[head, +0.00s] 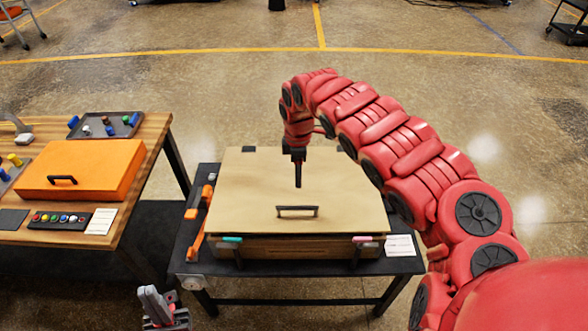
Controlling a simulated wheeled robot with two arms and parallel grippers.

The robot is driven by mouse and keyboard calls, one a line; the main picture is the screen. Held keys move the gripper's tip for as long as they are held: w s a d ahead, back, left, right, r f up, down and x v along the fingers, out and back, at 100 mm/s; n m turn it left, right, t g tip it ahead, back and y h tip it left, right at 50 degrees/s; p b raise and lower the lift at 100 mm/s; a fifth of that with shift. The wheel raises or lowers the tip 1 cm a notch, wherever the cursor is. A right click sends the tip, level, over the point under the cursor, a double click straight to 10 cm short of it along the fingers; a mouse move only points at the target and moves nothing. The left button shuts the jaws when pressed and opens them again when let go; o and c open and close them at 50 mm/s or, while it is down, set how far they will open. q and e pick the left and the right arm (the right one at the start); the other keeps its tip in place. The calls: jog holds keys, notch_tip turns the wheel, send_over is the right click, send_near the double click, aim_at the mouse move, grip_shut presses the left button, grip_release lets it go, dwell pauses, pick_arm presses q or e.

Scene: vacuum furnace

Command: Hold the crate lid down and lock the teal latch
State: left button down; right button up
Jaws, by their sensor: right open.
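The crate (290,248) stands on a dark table with its tan lid (255,185) on top, which looks flat and closed. A dark bar handle (297,211) is on the lid near its front edge. The teal latch (232,239) is at the crate's front left; whether it is locked is too small to tell. My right gripper (298,183) points down over the lid behind the handle, open and empty; contact with the lid cannot be told. My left gripper (163,308) is low at the bottom edge, in front of the table and away from the crate; its jaw opening is unclear.
A pink latch (364,239) is at the crate's front right, beside a white label (400,245). Orange tools (199,220) lie left of the crate. A wooden table (150,130) at left holds an orange case (85,168) and a tray (105,125). Open floor lies behind.

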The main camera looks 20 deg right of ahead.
jog(key=b, duration=0.4)
send_over(297, 206)
notch_tip(297, 206, down, 9)
jog(key=shift+s+r, duration=0.1)
jog(key=shift+r, duration=0.05)
notch_tip(297, 206, down, 6)
jog(key=shift+f+p, duration=0.2)
jog(key=shift+p, duration=0.75)
jog(key=shift+f, duration=0.85)
grip_shut()
